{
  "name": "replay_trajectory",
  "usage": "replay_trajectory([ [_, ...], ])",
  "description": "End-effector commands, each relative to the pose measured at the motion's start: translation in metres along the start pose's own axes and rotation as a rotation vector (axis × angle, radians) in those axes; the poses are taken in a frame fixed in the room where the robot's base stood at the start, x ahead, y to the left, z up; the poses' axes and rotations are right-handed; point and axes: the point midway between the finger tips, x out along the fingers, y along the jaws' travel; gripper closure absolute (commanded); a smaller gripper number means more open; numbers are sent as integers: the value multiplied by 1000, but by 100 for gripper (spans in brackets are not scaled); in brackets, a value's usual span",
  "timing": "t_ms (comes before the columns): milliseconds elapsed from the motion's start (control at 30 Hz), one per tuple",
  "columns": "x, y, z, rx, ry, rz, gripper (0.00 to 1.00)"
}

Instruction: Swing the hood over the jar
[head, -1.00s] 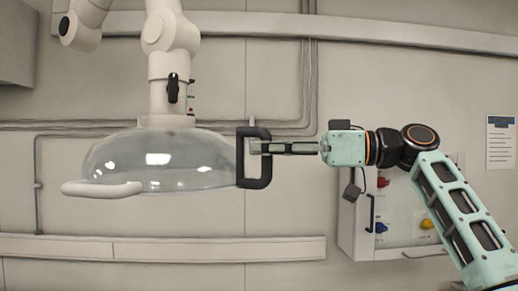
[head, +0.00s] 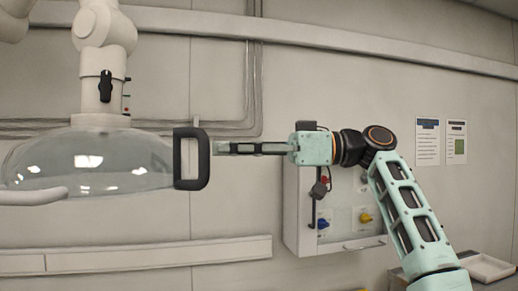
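The hood is a clear dome (head: 95,165) in the left of the head view, hanging from a jointed white arm (head: 98,75). A black D-shaped handle (head: 203,160) stands upright on its right side, and a white rail (head: 30,196) runs along its lower left. My gripper (head: 216,149) points left at the handle's height, its fingertips at or just right of the handle's outer bar. The fingers show edge-on, so I cannot tell whether they are open; they hold nothing visible. No jar is in view.
A white wall box (head: 335,225) with coloured knobs is behind my arm. A pale wall rail (head: 135,255) runs below the hood, and pipes run along the wall. A tray (head: 488,268) lies at the lower right. Two notices hang on the right wall.

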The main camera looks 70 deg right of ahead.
Motion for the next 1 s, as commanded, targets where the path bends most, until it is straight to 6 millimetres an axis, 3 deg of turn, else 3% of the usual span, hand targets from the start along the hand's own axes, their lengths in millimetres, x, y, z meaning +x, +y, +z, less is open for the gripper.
replay_trajectory([
  [200,-41,0,-1,0,2,1,67],
  [400,-61,0,0,0,1,1,67],
  [1000,-70,0,0,0,-1,0,67],
])
